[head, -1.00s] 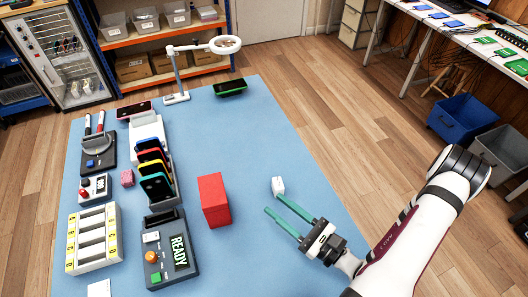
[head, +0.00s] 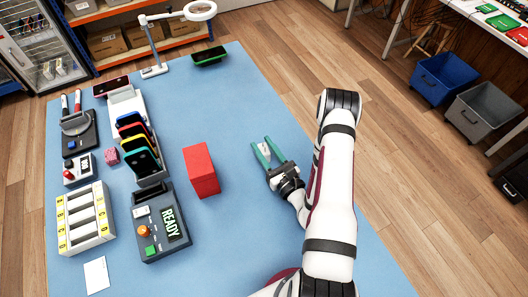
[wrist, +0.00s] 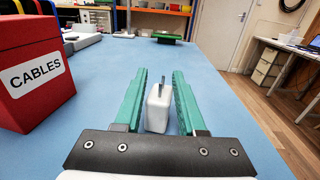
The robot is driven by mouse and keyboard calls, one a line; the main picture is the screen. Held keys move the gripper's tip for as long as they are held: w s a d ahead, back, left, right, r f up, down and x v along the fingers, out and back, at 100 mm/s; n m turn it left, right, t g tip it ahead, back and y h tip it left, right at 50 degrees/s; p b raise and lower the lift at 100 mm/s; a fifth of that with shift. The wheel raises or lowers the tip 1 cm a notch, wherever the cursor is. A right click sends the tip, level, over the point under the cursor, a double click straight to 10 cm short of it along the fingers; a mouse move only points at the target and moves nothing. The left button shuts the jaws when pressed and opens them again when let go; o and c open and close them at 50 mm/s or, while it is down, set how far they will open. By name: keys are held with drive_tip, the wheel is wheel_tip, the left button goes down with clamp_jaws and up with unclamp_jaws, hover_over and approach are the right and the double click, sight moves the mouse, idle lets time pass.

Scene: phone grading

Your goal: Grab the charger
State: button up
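The charger, a small white block with metal prongs on top, stands on the blue mat (head: 240,225). In the wrist view the charger (wrist: 158,108) is between the two green fingers of my gripper (wrist: 159,75), with a gap on each side. My gripper is open around it, low over the mat.
The red box (head: 201,170), labelled CABLES in the wrist view (wrist: 35,72), stands left of my gripper. Further left are a phone rack (head: 150,172), a tester reading READY (head: 160,222) and a slotted bin (head: 85,217). A green-edged phone (head: 210,57) lies at the back.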

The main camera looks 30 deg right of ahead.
drive_tip(key=w, duration=0.2)
drive_tip(key=shift+w, duration=0.3)
clamp_jaws()
idle(1.1)
